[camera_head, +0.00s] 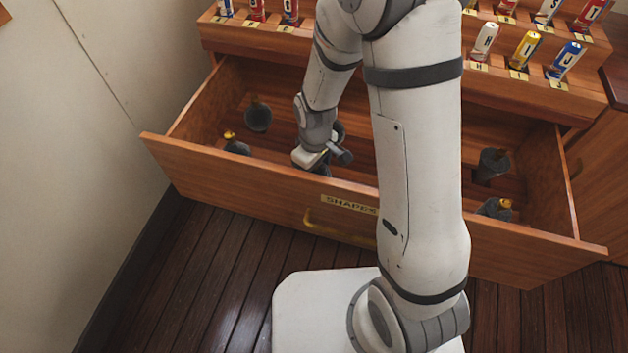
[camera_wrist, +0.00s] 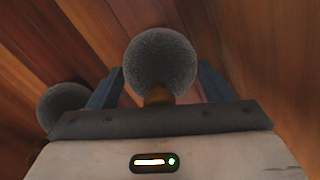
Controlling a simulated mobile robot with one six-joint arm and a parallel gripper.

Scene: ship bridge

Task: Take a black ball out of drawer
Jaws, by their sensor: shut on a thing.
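The open drawer (camera_head: 240,172) has a wooden front with a "SHAPES" label and a brass handle. A dark grey-black ball (camera_wrist: 160,62) with a brass neck sits between the two fingers of my gripper (camera_wrist: 160,85) in the wrist view. My gripper is shut on it. In the head view, my gripper (camera_head: 325,160) is low inside the drawer, just behind its front panel, and mostly hides what it holds. A second dark ball (camera_wrist: 62,103) lies to the left in the wrist view. I cannot tell whether the held ball touches the drawer floor.
Other dark shapes with brass knobs stand in the drawer: a rounded one (camera_head: 258,117) at back left, one (camera_head: 236,146) at front left, and two (camera_head: 493,164) (camera_head: 495,209) at right. Lettered cylinders stand on the shelf (camera_head: 490,82) above. A wall (camera_head: 80,150) is at left.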

